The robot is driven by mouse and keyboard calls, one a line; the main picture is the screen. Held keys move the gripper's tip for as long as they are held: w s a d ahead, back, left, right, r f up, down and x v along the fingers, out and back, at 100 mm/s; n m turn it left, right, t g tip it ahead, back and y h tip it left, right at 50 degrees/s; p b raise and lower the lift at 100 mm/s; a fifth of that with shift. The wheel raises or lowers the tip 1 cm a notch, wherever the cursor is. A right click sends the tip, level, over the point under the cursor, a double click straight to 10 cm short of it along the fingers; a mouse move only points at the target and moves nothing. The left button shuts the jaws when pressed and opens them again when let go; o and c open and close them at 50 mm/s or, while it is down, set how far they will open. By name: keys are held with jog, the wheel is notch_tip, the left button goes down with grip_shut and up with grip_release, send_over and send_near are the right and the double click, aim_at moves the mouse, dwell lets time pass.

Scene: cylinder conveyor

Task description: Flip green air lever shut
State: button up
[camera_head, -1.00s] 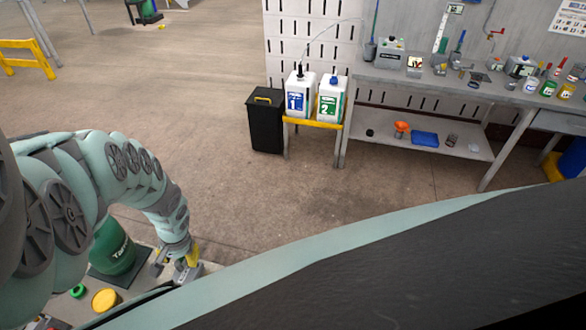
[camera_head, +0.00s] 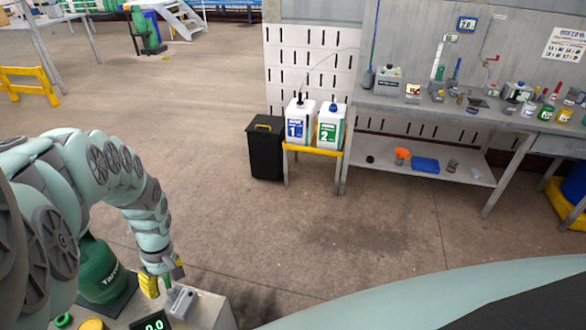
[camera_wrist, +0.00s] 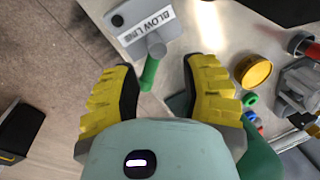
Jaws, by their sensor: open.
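The green air lever (camera_wrist: 150,72) is a short green handle on a grey pivot, beside a plate marked BLOW LINE (camera_wrist: 166,22) in the wrist view. It points down in that picture, into the gap between my fingers. My gripper (camera_wrist: 160,68) is open, with its ribbed yellow fingers apart on either side of the lever's end; I cannot tell whether either touches it. In the head view my gripper (camera_head: 161,277) is at the lower left, by the grey blow line box (camera_head: 183,301). A bit of green lever (camera_head: 167,281) shows there, partly hidden by the fingers.
A green cylinder (camera_head: 104,275) stands close beside my arm. A small display (camera_head: 154,324) is near the box. In the wrist view a yellow round cap (camera_wrist: 254,72) lies right of my fingers. A black bin (camera_head: 266,150) and a workbench (camera_head: 440,115) stand farther back; open floor lies between.

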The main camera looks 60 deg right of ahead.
jog(key=shift+d+r+b, duration=0.2)
jog(key=shift+r+b, duration=0.1)
jog(key=shift+r, duration=0.4)
jog(key=shift+d+r+b, duration=0.15)
jog(key=shift+r+b, duration=0.15)
jog(key=shift+r, duration=0.4)
notch_tip(320, 180, up, 10)
jog(key=d+p, duration=0.2)
jog(key=p, duration=0.3)
jog(key=w+d+m+t+h+p, duration=0.1)
jog(key=w+d+h, duration=0.15)
jog(key=d, duration=0.45)
jog(key=w+d+t+h, duration=0.1)
jog(key=w+d+h, duration=0.15)
jog(key=d, duration=0.55)
jog(key=w+a+r+n+t+h+p, duration=0.1)
jog(key=w+r+t, duration=0.4)
jog(key=w, duration=0.5)
jog(key=shift+w+a+r+h+p, duration=0.2)
jog(key=shift+a+h+p, duration=0.2)
jog(key=shift+a+h, duration=0.25)
jog(key=shift+d, duration=0.15)
